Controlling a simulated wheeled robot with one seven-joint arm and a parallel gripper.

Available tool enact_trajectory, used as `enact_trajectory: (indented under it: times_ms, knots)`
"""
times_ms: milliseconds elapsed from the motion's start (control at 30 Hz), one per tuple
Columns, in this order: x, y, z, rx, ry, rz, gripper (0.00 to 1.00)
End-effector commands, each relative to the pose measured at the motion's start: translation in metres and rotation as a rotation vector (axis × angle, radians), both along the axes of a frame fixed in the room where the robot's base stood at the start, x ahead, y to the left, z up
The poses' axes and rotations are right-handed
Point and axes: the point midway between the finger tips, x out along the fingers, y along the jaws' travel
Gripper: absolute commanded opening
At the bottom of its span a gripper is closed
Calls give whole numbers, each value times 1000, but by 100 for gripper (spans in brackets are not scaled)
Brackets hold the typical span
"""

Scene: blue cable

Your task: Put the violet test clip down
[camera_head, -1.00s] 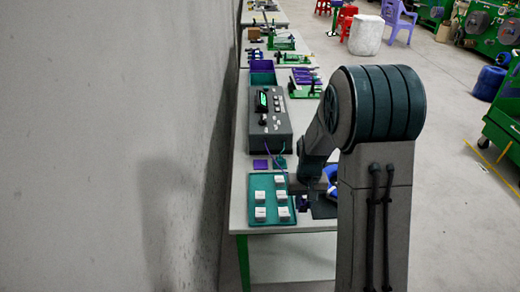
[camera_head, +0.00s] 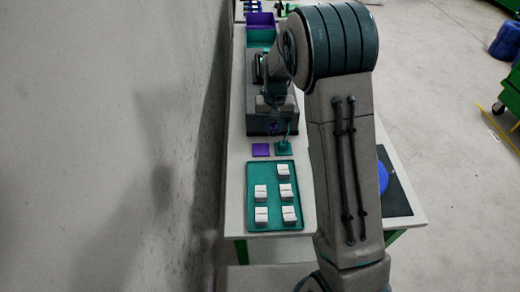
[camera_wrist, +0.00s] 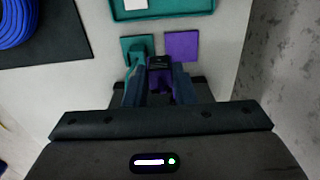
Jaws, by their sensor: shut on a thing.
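The violet test clip (camera_wrist: 158,82) is between my gripper's fingers (camera_wrist: 160,78) in the wrist view, with a dark top end showing. My gripper is shut on it. The flat violet pad (camera_wrist: 181,46) lies just beyond the fingertips, up and to the right; the head view also shows it (camera_head: 260,150). A teal pad (camera_wrist: 134,44) with a teal clip on it lies beside the violet pad. In the head view my gripper (camera_head: 272,127) is small and dark in front of the grey tester (camera_head: 289,124), partly hidden by my arm.
A teal tray (camera_head: 252,190) with several white blocks lies nearer on the table. A coiled blue cable (camera_wrist: 14,22) rests on a dark mat (camera_wrist: 62,42). Violet and teal bins (camera_head: 260,36) stand behind the tester. A wall runs along the left.

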Motion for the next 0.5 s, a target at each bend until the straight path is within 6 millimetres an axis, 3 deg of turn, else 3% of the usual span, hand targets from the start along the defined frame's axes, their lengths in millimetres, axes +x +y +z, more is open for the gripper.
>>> enact_trajectory:
  times_ms: [100,200,500]
  knots:
    - [15,26,1,-1,-3,5,3]
    - [19,37,0,-1,-1,3,3]
    - [20,41,-48,-1,0,4,3]
